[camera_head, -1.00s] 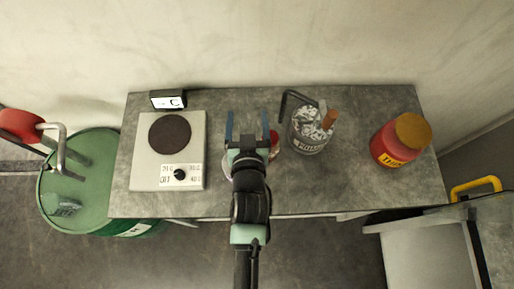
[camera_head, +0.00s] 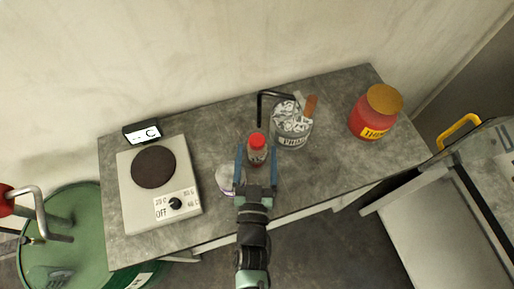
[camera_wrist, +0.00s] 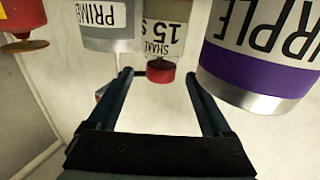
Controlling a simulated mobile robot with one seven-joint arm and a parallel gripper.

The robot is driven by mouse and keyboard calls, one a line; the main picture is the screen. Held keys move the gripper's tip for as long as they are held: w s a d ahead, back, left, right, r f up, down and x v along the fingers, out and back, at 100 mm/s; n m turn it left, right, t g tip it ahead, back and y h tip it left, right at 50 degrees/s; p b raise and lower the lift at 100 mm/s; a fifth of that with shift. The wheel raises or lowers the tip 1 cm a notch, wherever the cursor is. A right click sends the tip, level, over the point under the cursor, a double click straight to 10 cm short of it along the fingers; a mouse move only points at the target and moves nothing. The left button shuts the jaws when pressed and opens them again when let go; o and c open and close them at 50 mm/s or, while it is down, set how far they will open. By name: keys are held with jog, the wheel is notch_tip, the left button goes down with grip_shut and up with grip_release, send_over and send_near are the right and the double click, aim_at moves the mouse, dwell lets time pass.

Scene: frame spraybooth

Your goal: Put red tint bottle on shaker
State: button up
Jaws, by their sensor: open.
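The red tint bottle (camera_head: 257,157), a small bottle with a red cap, stands on the grey bench in the head view. The shaker appears to be the pale box with a dark round pad (camera_head: 153,167) and a dial marked "OFF", left on the bench.
A purple-banded can (camera_wrist: 255,78) stands close beside the bottle; its pale top (camera_head: 226,181) shows left of my gripper. A red thinner jar (camera_head: 371,116) is farther right. A small display (camera_head: 142,132) sits behind the pale box.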

aim_at(257, 134)
jog(key=shift+w+d+r+p, duration=0.1)
jog(key=shift+w+p, duration=0.2)
jog(key=shift+w, duration=1.45)
jog(key=shift+w+d+r+p, duration=0.1)
jog(key=shift+w+p, duration=0.2)
jog(key=shift+w, duration=1.45)
grip_shut()
